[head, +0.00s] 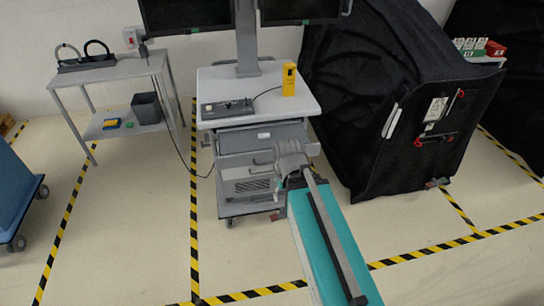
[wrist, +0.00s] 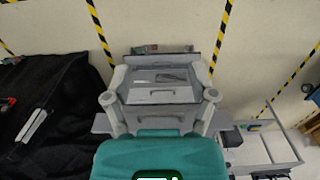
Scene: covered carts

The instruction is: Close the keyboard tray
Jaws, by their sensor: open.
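The grey cart (head: 235,205) stands in the middle of the head view. Its keyboard tray (head: 240,138) is just below the worktop and seems to jut out at the front; how far is hard to tell. My gripper (head: 286,172) is in front of the tray's right part and hides some of it. In the wrist view, my open gripper (wrist: 160,97) has its fingers spread wide on both sides, with nothing between them. The cart's front (wrist: 157,75) shows beyond them with a handle. Whether a finger touches the tray cannot be told.
A control box (head: 227,109) and a yellow device (head: 289,79) are on the worktop. A black covered cart (head: 365,125) stands close on the right. A side table (head: 105,72) is at the left.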

